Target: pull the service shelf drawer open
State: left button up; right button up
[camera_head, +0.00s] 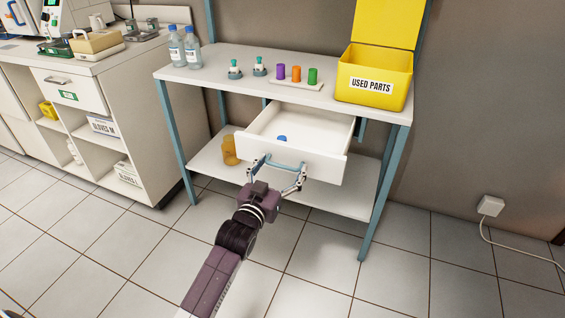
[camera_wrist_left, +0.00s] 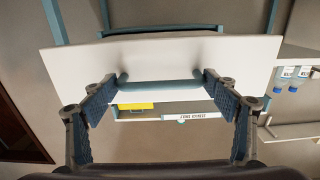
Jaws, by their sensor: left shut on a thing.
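The service shelf drawer (camera_head: 325,168) is white and stands pulled out under the tabletop, its inside showing. Its blue bar handle (camera_head: 285,164) is on the front panel. My left gripper (camera_head: 278,170) is at the drawer front, shut on the handle, with a finger near each end of the bar. In the left wrist view the handle (camera_wrist_left: 160,87) crosses between the two ribbed fingers, in front of the white drawer panel (camera_wrist_left: 160,55). A small blue object (camera_head: 282,138) lies in the drawer. My right gripper is not in view.
The shelf top (camera_head: 215,78) holds bottles, small bases, coloured cylinders and a yellow "USED PARTS" bin (camera_head: 376,82). An amber container (camera_head: 229,150) stands on the lower shelf, left of the drawer. A white cabinet (camera_head: 135,125) is at left. The tiled floor (camera_head: 400,270) in front is clear.

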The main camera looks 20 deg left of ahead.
pick_arm(q)
jog(key=shift+d, duration=0.1)
jog(key=o, duration=1.4)
jog(key=s, duration=1.2)
